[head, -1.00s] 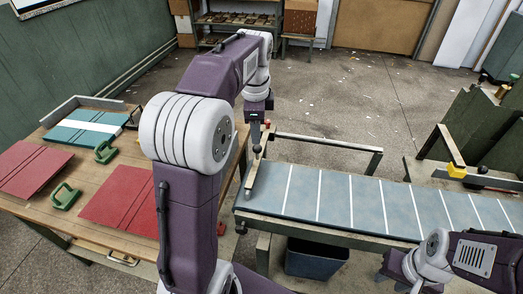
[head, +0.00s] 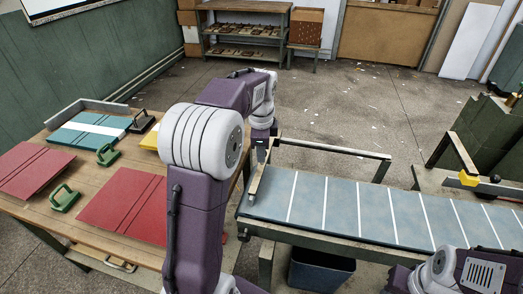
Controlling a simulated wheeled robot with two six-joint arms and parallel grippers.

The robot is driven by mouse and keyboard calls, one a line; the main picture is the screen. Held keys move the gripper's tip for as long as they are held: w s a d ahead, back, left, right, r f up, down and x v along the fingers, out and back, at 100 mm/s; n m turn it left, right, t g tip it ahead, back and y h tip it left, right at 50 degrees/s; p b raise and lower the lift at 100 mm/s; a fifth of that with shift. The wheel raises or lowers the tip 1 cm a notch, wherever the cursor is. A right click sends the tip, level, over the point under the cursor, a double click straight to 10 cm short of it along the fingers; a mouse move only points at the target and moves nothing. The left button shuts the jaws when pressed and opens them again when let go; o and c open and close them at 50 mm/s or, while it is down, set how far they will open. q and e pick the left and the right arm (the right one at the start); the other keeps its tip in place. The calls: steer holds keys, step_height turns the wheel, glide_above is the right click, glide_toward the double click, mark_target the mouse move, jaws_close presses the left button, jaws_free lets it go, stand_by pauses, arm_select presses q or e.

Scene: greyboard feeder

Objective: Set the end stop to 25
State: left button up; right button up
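The feeder bed (head: 340,207) is a long blue-grey surface with white cross lines. A pale metal bar (head: 257,181) lies across its left end; it looks like the end stop, but I see no readable numbers. My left gripper (head: 264,146) points down at the far end of this bar. Its fingers are small and partly lost against the frame, so I cannot tell whether they are open, shut or touching the bar. My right arm shows at the lower right, but its gripper is out of view.
A wooden table (head: 90,228) on the left holds red boards (head: 125,205), a teal board with a white strip (head: 92,129) and green handled tools (head: 64,198). A rail (head: 335,148) runs behind the bed. A yellow block (head: 468,179) is at right. A dark bin (head: 320,270) is below.

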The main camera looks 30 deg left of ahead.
arm_select(q)
jaws_close()
stand_by(1.0)
steer(key=shift+d, duration=0.1)
steer(key=shift+d, duration=0.25)
steer(key=w+d+p, duration=0.3)
steer(key=d+p, duration=0.4)
steer(key=d, duration=0.5)
steer(key=w+d+p, duration=0.3)
steer(key=d+p, duration=0.4)
steer(key=d, duration=0.4)
steer(key=shift+d, duration=0.4)
steer(key=shift+s, duration=0.1)
steer(key=o, duration=0.8)
jaws_free()
